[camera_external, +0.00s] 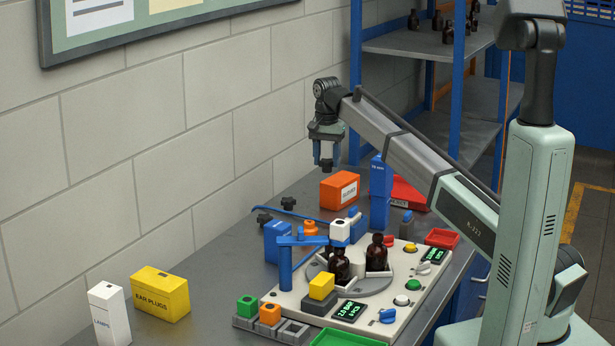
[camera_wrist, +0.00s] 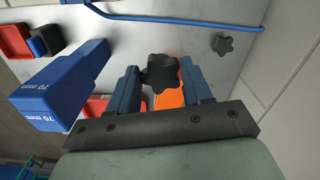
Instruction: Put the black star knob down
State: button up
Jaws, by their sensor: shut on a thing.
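A black star knob (camera_wrist: 161,72) is held between the two blue-grey fingers of my gripper in the wrist view. My gripper (camera_wrist: 160,86) is shut on it. In the camera_external view my gripper (camera_external: 326,160) hangs fingers down, high above the back of the grey table (camera_external: 215,262), close to the wall. One loose knob (camera_wrist: 222,44) shows in the wrist view.
An orange box (camera_external: 340,190) and a tall blue 70 mm block (camera_external: 380,192) stand below and right of my gripper. A blue rod (camera_external: 302,215) lies near the knobs. The bottle fixture (camera_external: 405,270) holds amber bottles (camera_external: 376,252). Bare table lies along the wall.

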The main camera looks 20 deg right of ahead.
jog(key=w+d+m, duration=0.3)
jog(key=w+d, duration=0.2)
jog(key=d, duration=0.9)
jog(key=w+d+m, duration=0.2)
jog(key=w+d, duration=0.2)
jog(key=d, duration=0.9)
jog(key=shift+d+f, duration=0.1)
jog(key=shift+f, duration=7.5)
jog(key=shift+f, duration=0.15)
jog(key=o, duration=1)
jog(key=shift+w, duration=0.1)
notch_tip(320, 180, up, 12)
jog(key=shift+r, duration=0.15)
jog(key=shift+o, duration=0.4)
